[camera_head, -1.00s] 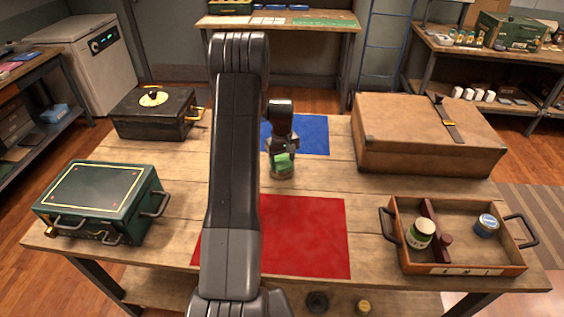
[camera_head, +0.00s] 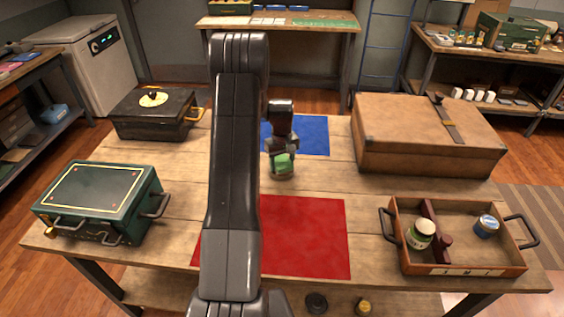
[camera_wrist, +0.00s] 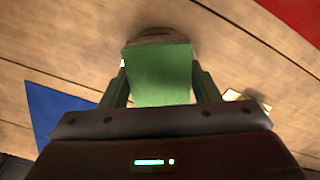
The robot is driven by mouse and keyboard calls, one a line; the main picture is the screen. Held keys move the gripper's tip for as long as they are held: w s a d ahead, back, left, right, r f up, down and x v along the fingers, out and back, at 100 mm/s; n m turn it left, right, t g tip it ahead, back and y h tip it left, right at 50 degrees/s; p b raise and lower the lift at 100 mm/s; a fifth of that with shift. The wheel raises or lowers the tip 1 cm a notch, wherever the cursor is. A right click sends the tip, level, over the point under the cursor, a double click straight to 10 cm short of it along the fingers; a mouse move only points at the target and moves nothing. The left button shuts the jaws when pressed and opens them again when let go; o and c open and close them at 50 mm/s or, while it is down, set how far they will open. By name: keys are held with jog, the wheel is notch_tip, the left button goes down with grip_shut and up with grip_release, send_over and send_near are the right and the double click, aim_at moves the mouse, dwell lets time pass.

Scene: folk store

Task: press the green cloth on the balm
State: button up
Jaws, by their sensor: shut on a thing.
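My gripper (camera_head: 282,153) is over the middle of the table, just in front of the blue mat (camera_head: 310,136). It is shut on the green cloth (camera_head: 283,164), which shows as a block-like green piece between both fingers in the wrist view (camera_wrist: 158,75). Directly beneath the cloth is a low, round, brownish thing (camera_head: 283,176), likely the balm. Its edge also shows past the cloth in the wrist view (camera_wrist: 158,36). The cloth hides most of it. The cloth appears to rest on it, but I cannot tell how firmly they touch.
A red mat (camera_head: 305,235) lies at the front. A wooden tray (camera_head: 462,267) at right holds a pale jar (camera_head: 420,234) and a blue-lidded tin (camera_head: 486,226). A brown case (camera_head: 430,135), a green box (camera_head: 100,197) and a black box (camera_head: 155,115) stand around the table.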

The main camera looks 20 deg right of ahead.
aim_at(282, 162)
jog(key=shift+r+p, duration=1.45)
jog(key=shift+r, duration=2)
jog(key=a+f, duration=0.1)
jog(key=a, duration=0.4)
jog(key=a+f, duration=0.1)
jog(key=a, duration=0.5)
jog(key=a+f, duration=0.1)
jog(key=a, duration=0.4)
jog(key=shift+s+a+f, duration=0.15)
jog(key=shift+f, duration=0.05)
jog(key=shift+m, duration=0.3)
jog(key=s+a, duration=0.1)
jog(key=a, duration=0.3)
jog(key=s+a+f, duration=0.1)
jog(key=s+a, duration=0.1)
jog(key=a, duration=0.2)
jog(key=s+a+f, duration=0.1)
jog(key=a, duration=0.3)
jog(key=shift+s+f, duration=0.1)
jog(key=shift+s, duration=0.3)
